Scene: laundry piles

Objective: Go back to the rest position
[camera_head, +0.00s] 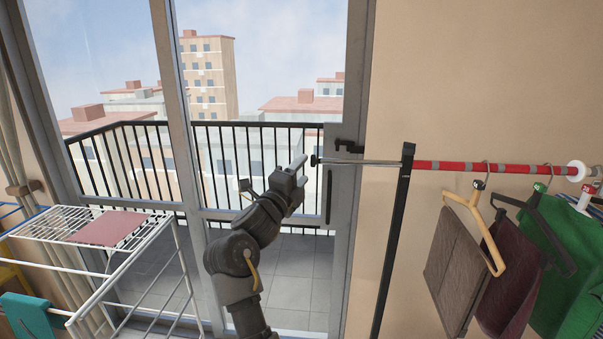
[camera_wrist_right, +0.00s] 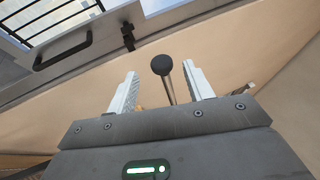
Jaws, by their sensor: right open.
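My right gripper (camera_head: 300,167) is raised in front of the glass balcony door, at the left end of the clothes rail (camera_head: 350,162). In the right wrist view its two pale fingers (camera_wrist_right: 161,90) stand apart and hold nothing. The rail's round black end cap (camera_wrist_right: 161,64) shows between and beyond the fingertips; I cannot tell how far off it is. My left gripper is in neither view.
A black rack post (camera_head: 393,235) holds the rail, with trousers (camera_head: 455,262) and other clothes hanging right of it. A white drying rack (camera_head: 150,235) with a pink cloth (camera_head: 108,228) stands at left. The door handle (camera_head: 328,195) is close behind my right gripper.

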